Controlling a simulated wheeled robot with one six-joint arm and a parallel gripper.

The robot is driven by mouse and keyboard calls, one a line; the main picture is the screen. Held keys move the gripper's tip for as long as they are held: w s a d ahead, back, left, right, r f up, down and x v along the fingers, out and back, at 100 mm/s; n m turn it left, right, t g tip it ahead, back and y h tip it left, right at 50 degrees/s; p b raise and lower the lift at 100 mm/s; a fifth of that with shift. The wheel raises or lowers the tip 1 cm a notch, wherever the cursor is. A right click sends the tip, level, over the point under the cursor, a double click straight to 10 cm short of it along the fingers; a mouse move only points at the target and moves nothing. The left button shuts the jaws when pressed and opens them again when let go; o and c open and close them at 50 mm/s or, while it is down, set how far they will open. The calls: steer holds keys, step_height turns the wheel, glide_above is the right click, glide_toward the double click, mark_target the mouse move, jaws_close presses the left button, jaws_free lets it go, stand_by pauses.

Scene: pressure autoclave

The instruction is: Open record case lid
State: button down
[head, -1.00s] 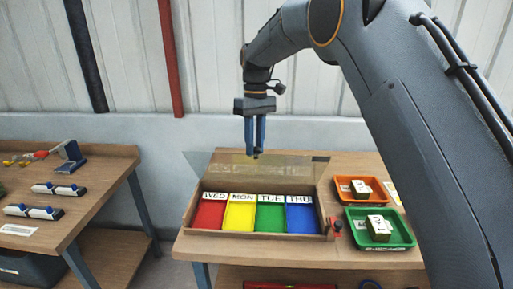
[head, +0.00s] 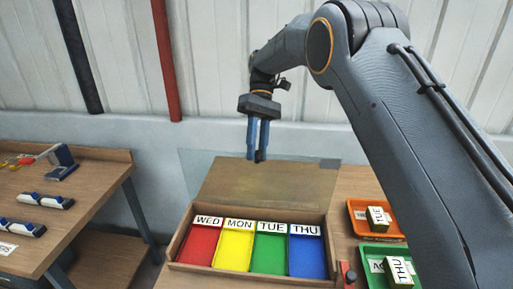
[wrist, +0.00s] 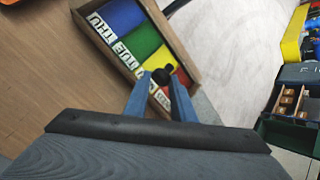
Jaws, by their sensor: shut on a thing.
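The record case (head: 250,277) is a wooden box with red, yellow, green and blue compartments labelled WED, MON, TUE and THU. Its clear lid (head: 215,166) stands raised and tilted up at the back of the box. The compartments are uncovered towards the front. My gripper (head: 258,157) points down at the lid's upper edge, behind the case. It is shut on a small black knob (wrist: 161,76), which shows between the blue fingertips in the wrist view. The lid is hard to make out in the wrist view.
An orange tray (head: 356,221) and a green tray (head: 373,265), each with a labelled block, sit right of the case. A red part (head: 346,272) stands beside the case's front right corner. Another wooden bench (head: 93,195) is at the left, with a gap between.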

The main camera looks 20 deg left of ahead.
steer(key=shift+w+d+f, duration=0.1)
steer(key=shift+d+f, duration=0.35)
steer(key=shift+f, duration=0.2)
steer(key=c, duration=1.8)
jaws_free()
steer(key=o, duration=0.3)
steer(key=shift+w+d, duration=0.2)
steer(key=shift+s+a, duration=0.25)
steer(key=shift+a, duration=0.05)
steer(key=shift+a+r, duration=0.1)
steer(key=shift+a, duration=0.1)
